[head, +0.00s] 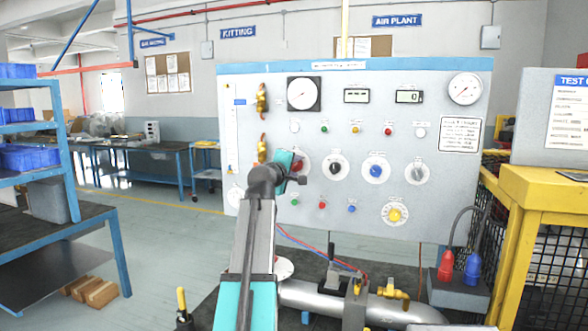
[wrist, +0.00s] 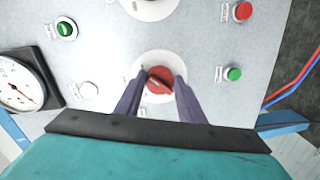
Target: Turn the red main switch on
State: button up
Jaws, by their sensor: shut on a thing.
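The red main switch (wrist: 158,80) is a round red knob on a white round plate, set in the grey panel. My gripper (wrist: 157,82) has its two dark fingers on either side of the knob and is shut on it. In the head view the red switch (head: 298,165) is partly hidden behind my gripper (head: 293,172), which reaches the panel from the lower left. The exact angle of the knob's pointer is hard to read between the fingers.
Beside the red switch on the panel (head: 450,210) are a black knob (head: 335,168), a blue knob (head: 376,170) and a grey knob (head: 417,173). Small buttons and gauges surround them. A silver pipe (head: 330,301) lies below, and a yellow stand (head: 540,190) is at right.

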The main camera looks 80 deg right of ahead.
jog(key=o, duration=1)
jog(key=shift+o, duration=0.2)
jog(key=b+v, duration=0.1)
jog(key=v, duration=1.2)
jog(key=shift+a, duration=0.4)
jog(key=shift+w, duration=0.15)
